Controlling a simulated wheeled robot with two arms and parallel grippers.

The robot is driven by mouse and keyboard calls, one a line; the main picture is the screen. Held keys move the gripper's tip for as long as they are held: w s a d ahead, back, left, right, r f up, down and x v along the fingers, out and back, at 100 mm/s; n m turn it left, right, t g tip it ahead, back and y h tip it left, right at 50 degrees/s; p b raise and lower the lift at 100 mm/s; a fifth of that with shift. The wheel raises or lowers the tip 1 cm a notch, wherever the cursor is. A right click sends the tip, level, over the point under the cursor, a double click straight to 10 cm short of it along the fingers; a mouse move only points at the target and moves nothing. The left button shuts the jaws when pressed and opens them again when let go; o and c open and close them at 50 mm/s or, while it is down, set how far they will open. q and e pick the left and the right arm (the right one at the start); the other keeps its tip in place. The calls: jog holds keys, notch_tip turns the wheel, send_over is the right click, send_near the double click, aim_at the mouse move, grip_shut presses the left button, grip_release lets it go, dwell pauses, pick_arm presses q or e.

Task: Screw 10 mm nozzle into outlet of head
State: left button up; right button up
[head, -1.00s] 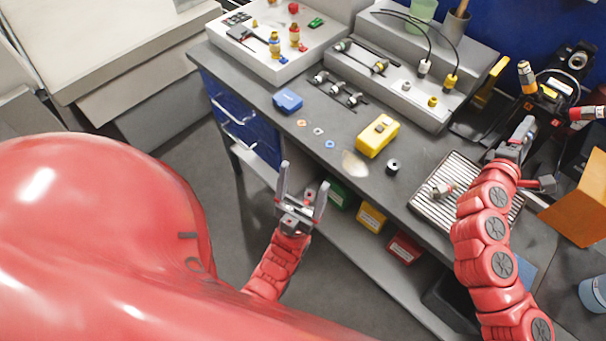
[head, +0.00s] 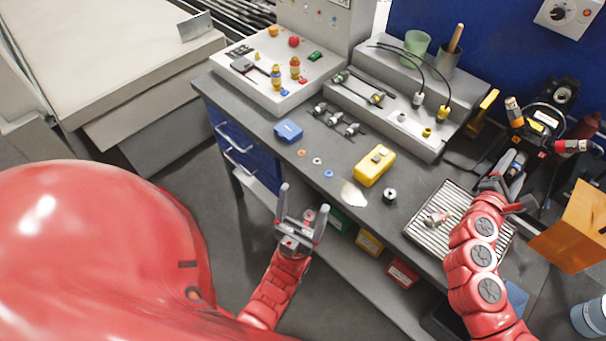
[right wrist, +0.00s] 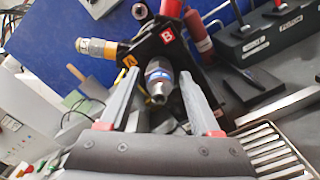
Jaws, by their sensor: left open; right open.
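My right gripper (head: 514,160) is open at the right end of the bench, in front of a dark fixture (head: 545,120). In the right wrist view a grey metal cylinder with a round open end (right wrist: 159,90), likely the head's outlet, shows between the open fingers (right wrist: 162,76). I cannot tell whether they touch it. The fixture (right wrist: 165,45) carries an A and a B label there. My left gripper (head: 302,215) is open and empty in front of the bench. A small metal part (head: 437,219) lies on the slatted tray (head: 425,239). I cannot tell which part is the 10 mm nozzle.
A yellow case (head: 375,165), a dark ring-shaped part (head: 389,195) and a blue box (head: 288,130) stand on the bench. A grey stepped rack (head: 385,115) with cabled parts is behind. An orange panel (head: 572,232) stands at the far right.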

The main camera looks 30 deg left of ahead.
jog(key=n+p, duration=0.4)
jog(key=n, duration=0.1)
jog(key=shift+a+r, duration=0.1)
jog(key=shift+r, duration=0.1)
jog(key=shift+f+n+p, duration=0.2)
jog(key=shift+n+p, duration=0.9)
jog(key=shift+n, duration=0.2)
grip_shut()
